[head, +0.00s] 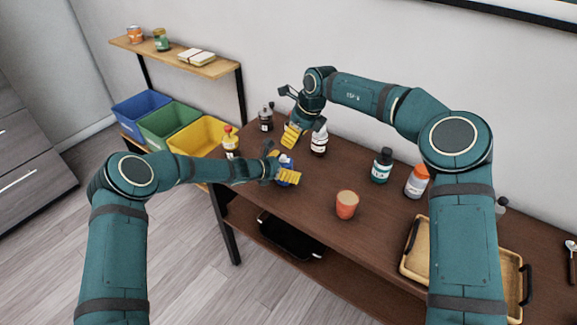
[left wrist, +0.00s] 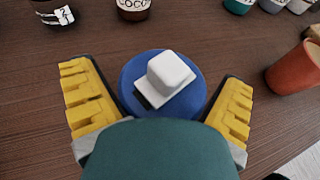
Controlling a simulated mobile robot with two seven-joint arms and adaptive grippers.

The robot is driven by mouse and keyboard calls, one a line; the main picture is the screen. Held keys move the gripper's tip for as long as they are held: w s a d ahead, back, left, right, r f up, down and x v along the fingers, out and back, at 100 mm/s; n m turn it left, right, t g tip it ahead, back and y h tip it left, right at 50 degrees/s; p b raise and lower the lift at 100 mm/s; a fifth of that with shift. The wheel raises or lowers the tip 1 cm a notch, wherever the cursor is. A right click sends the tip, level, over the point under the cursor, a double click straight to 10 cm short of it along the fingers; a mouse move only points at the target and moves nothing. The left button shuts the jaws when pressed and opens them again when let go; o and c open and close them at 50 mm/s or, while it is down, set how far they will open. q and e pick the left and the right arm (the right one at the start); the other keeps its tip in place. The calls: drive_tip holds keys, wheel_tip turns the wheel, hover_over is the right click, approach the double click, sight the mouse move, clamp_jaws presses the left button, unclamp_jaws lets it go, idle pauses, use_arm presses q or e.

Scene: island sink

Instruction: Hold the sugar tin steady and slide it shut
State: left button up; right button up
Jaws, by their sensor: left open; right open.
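A round blue tin (left wrist: 135,85), likely the sugar tin, stands on the table with a white block-like knob (left wrist: 172,72) on top. A dark patch shows beside the knob's base; I cannot tell how far open the tin is. In the head view the tin (head: 288,178) is partly hidden by my left gripper (head: 284,172). The left gripper is open, its yellow fingers on either side of the tin, with gaps visible in the left wrist view. My right gripper (head: 304,130) is open and empty, above and behind the tin near a dark brown bottle.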

use_arm(q)
drive_tip(key=c, duration=1.4)
idle(0.4)
